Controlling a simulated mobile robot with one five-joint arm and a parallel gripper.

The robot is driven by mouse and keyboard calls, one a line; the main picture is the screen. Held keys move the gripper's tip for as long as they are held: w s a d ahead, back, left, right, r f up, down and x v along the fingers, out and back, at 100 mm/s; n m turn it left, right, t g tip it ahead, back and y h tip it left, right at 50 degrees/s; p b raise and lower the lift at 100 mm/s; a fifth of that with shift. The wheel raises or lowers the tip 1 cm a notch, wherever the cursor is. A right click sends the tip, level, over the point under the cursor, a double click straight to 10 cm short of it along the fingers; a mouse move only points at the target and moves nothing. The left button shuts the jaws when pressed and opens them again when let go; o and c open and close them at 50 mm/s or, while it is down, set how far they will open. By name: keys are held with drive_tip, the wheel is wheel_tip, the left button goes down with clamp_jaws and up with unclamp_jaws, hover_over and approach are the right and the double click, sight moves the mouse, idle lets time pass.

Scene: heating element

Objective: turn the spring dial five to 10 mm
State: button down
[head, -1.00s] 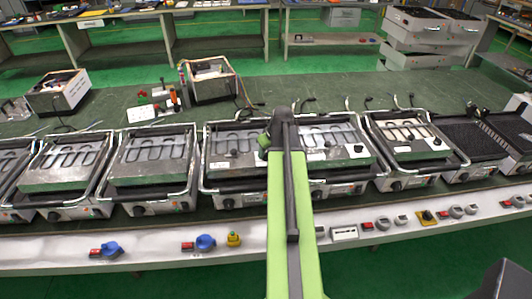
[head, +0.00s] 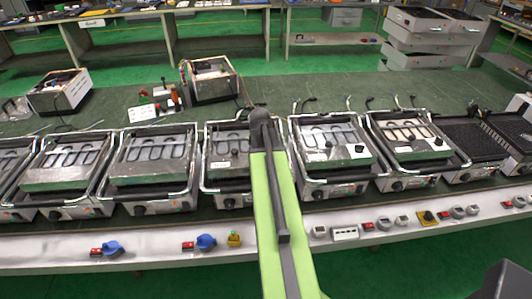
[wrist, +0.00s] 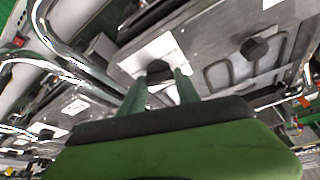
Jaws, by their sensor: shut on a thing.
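In the wrist view, the two dark green fingers of my gripper (wrist: 160,92) are closed around a small black dial (wrist: 158,70) on a white plate (wrist: 174,50). No dial number or scale can be read. A second black dial (wrist: 255,47) sits on the grey metal heating element panel to the right, apart from the fingers. In the head view my arm covers the gripper and the held dial, over the middle grill (head: 226,152). The grill to its right (head: 335,165) carries small black dials, one on a white plate (head: 359,150).
More grills stand in a row on both sides, such as one at left (head: 152,160). Raised metal handle bars (wrist: 52,30) run close to my gripper. The bench's front ledge (head: 150,255) carries blue and red switches. Open green bench top (head: 320,95) lies behind.

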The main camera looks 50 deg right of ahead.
drive_tip(key=shift+w+m+g, duration=0.1)
drive_tip(key=shift+m+g, duration=0.3)
drive_tip(key=shift+m, duration=0.4)
drive_tip(key=c, duration=0.9)
unclamp_jaws()
drive_tip(key=shift+r, duration=0.1)
drive_tip(key=p+v, duration=1.6)
drive_tip(key=v, duration=0.1)
drive_tip(key=shift+a+r, duration=0.1)
drive_tip(key=shift+a, duration=0.2)
